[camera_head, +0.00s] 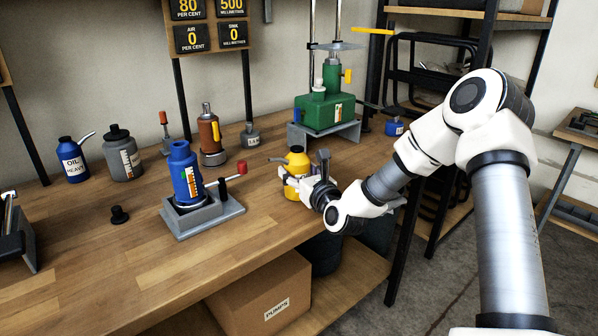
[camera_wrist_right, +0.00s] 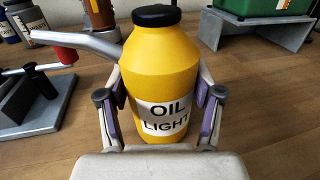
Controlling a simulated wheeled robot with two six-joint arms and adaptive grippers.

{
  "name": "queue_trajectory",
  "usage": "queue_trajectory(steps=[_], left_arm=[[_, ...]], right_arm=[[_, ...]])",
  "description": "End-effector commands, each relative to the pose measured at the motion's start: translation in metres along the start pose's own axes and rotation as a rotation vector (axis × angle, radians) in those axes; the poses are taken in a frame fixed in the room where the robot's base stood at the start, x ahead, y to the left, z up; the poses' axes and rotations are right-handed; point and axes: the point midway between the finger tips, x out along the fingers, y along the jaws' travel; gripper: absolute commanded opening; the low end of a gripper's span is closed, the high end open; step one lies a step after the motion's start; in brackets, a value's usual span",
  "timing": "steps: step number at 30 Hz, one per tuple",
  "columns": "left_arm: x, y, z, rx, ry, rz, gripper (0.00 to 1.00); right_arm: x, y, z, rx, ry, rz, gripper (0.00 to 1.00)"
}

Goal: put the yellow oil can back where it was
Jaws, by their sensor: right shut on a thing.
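The yellow oil can (camera_head: 297,160) has a black cap and a spout pointing left. It stands upright near the front right of the wooden workbench (camera_head: 110,270). In the right wrist view, the yellow oil can (camera_wrist_right: 165,70) fills the middle, with a white label reading OIL LIGHT. My right gripper (camera_head: 300,183) is shut on the can, with one finger on each side; it also shows in the right wrist view (camera_wrist_right: 160,110). I cannot tell whether the can's base touches the bench. My left gripper is not in view.
A blue bottle in a grey stand (camera_head: 205,212) with a red-knobbed lever is left of the can. A green device (camera_head: 325,112) on a grey stand is behind it. A brown cylinder (camera_head: 210,135), a grey can (camera_head: 122,155) and a blue oil can (camera_head: 72,162) stand farther left.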

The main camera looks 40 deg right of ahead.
Motion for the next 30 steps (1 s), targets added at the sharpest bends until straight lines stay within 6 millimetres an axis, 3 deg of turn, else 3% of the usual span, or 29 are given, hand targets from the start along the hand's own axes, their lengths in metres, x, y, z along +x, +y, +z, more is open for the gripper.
queue_trajectory(steps=[4,5,6,7,20,23,30], left_arm=[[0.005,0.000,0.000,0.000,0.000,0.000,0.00],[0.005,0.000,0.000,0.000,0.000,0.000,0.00],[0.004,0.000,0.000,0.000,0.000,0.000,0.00],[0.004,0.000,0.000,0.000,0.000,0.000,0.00],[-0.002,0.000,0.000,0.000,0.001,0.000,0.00],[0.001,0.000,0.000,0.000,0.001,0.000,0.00],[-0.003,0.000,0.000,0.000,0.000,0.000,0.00]], right_arm=[[0.000,0.000,-0.003,0.000,-0.003,-0.001,0.03],[0.000,0.000,-0.003,0.000,-0.001,-0.001,0.69],[0.000,0.000,-0.002,0.000,-0.001,-0.001,0.83],[0.000,0.000,-0.002,0.000,-0.001,-0.001,0.91],[-0.003,-0.001,0.002,0.002,0.000,-0.001,0.91],[-0.021,-0.001,0.000,0.007,0.000,-0.002,0.91],[-0.084,-0.001,0.003,0.013,-0.001,-0.003,0.91]])
